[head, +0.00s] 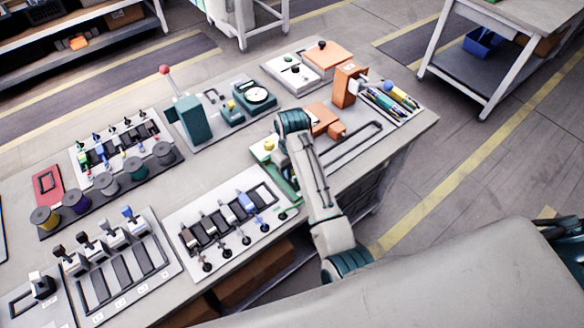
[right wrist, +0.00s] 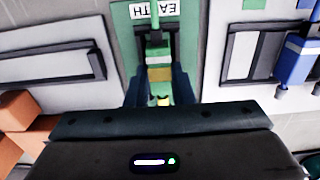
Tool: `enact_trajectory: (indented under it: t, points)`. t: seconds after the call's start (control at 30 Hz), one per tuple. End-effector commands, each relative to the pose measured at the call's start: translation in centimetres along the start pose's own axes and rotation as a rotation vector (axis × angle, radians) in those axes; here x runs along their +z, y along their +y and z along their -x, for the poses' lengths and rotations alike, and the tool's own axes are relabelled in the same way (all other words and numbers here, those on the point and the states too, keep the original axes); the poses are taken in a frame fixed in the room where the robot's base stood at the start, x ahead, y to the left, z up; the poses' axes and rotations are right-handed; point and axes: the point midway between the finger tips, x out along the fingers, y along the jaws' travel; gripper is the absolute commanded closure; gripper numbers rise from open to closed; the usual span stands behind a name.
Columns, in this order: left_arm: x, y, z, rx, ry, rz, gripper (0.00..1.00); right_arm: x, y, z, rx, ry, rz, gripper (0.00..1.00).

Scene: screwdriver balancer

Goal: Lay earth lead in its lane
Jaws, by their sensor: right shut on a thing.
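A green panel with an upside-down EARTH label (right wrist: 155,10) runs down the middle of the right wrist view. In the head view the green panel (head: 283,180) lies partly behind my right forearm. My right gripper (right wrist: 159,88) is over the panel, its two dark fingers shut on the green-and-yellow earth lead (right wrist: 159,73). The lead lies in line with the panel, toward the label. I cannot tell whether it touches the panel. In the head view my right arm hides the fingers and the lead. My left gripper is in neither view.
A white board with several dark slots and a blue clip (head: 246,203) is left of the panel in the head view. A grey tray with a dark slot (head: 352,146) is to the right. An orange block (head: 325,119) stands behind. Spools (head: 106,181) line the left.

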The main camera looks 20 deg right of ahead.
Motion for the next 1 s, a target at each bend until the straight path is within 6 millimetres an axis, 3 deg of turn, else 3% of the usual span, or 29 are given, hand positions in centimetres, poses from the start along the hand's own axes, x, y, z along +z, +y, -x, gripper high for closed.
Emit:
enact_trajectory:
  t: [0.1, 0.13, 0.23, 0.53, 0.67, 0.87, 1.0]
  points:
    - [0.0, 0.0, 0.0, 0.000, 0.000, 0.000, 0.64, 0.0, 0.0, 0.0, 0.000, 0.000, 0.000, 0.99]
    - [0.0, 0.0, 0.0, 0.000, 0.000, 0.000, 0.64, 0.0, 0.0, 0.0, 0.000, 0.000, 0.000, 0.73]
    - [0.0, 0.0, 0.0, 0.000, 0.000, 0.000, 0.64, 0.0, 0.0, 0.0, 0.000, 0.000, 0.000, 0.53]
    - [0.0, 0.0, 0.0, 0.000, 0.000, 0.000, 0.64, 0.0, 0.0, 0.1, 0.000, 0.001, 0.000, 0.53]
    - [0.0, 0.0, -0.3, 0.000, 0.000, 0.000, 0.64, -0.1, 0.0, 1.0, 0.000, 0.003, 0.000, 0.53]
    - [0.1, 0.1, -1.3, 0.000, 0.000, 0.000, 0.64, -0.2, 0.0, 5.0, 0.001, 0.007, 0.000, 0.53]
    - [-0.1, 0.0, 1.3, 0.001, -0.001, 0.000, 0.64, -0.1, 0.0, 8.6, 0.001, 0.002, 0.000, 0.53]
